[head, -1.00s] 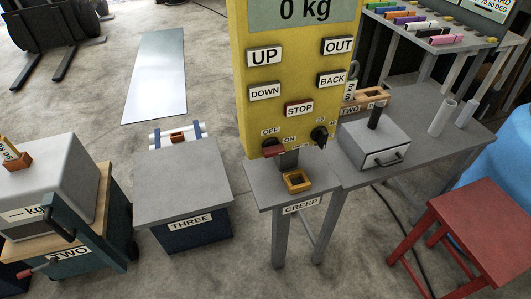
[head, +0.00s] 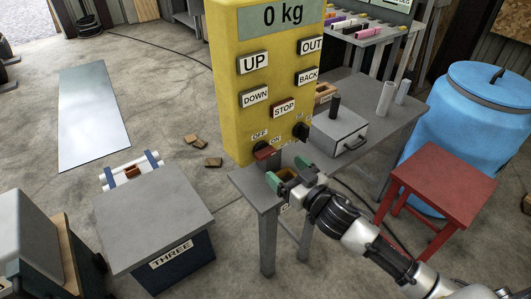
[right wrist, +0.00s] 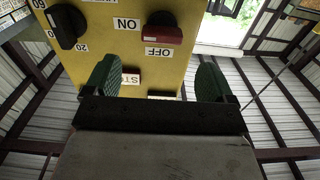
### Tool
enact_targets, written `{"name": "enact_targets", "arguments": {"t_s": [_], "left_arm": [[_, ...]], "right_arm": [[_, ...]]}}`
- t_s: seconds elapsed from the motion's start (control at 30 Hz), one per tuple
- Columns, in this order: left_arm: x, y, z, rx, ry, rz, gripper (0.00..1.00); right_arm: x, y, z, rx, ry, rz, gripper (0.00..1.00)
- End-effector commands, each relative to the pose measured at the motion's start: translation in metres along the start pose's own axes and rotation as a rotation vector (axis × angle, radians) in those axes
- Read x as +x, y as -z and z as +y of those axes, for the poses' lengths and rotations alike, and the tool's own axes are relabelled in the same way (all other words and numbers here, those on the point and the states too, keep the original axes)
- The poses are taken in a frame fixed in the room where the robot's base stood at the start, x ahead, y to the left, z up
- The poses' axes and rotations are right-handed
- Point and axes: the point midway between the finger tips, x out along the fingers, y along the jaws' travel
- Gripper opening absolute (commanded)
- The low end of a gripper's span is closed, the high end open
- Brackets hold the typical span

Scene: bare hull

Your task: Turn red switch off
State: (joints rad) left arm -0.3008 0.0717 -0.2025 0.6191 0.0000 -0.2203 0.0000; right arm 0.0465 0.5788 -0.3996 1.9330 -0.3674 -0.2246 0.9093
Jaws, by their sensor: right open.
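The red switch (head: 263,153) is on the lower front of the yellow control panel (head: 228,100), with OFF above it and ON to its right. In the upside-down right wrist view the red switch (right wrist: 164,34) shows its red handle on a dark base, near the OFF label. I cannot tell which label it is set to. My right gripper (head: 287,172) is open and empty, just in front of and below the switch, apart from it. Its green fingers stand wide apart in the wrist view (right wrist: 156,80). My left gripper is not in view.
A black knob (head: 301,131) sits right of the switch, also seen in the wrist view (right wrist: 69,25). The small grey table (head: 248,184) with a wooden holder is below my gripper. A grey box (head: 338,130), red stool (head: 445,180) and blue barrel (head: 470,125) stand to the right.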

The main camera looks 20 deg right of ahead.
Motion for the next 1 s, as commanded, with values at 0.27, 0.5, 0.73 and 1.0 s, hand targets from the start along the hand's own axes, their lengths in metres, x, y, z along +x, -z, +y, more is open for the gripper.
{"name": "enact_targets", "arguments": {"t_s": [0.27,0.5,0.73,1.0], "left_arm": [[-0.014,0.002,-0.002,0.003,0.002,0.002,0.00],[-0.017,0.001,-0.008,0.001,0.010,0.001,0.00],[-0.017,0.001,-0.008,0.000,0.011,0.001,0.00],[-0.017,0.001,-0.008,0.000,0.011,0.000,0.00]], "right_arm": [[0.053,0.003,0.000,0.000,-0.001,0.001,0.85],[0.074,0.000,0.000,0.000,-0.001,-0.001,0.85],[0.076,-0.001,0.000,0.001,0.000,-0.001,0.85],[0.076,-0.001,0.000,0.000,0.000,-0.001,0.54]]}}
